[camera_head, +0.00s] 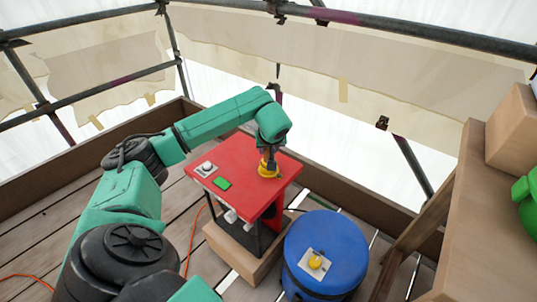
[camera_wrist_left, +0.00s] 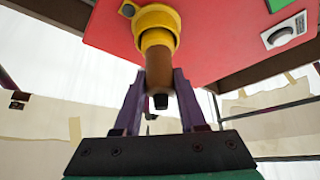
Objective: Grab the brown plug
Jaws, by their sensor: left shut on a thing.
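The brown plug (camera_wrist_left: 160,68) shows in the left wrist view, between the purple fingers of my left gripper (camera_wrist_left: 160,88). Its far end meets a yellow round fitting (camera_wrist_left: 157,24) on the red panel (camera_wrist_left: 220,40); I cannot tell how deep it sits. A dark tip shows at the plug's near end. In the head view my left gripper (camera_head: 268,152) points down over the yellow fitting (camera_head: 268,170) on the red-topped stand (camera_head: 240,165) and hides most of the plug. My right gripper is not in view.
The red top also carries a green rectangle (camera_head: 222,183) and a pale plate with a round knob (camera_head: 206,168). A blue drum (camera_head: 325,245) with a yellow-knobbed plate stands to the right. A wooden shelf (camera_head: 485,230) stands at far right. Railings surround the plank floor.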

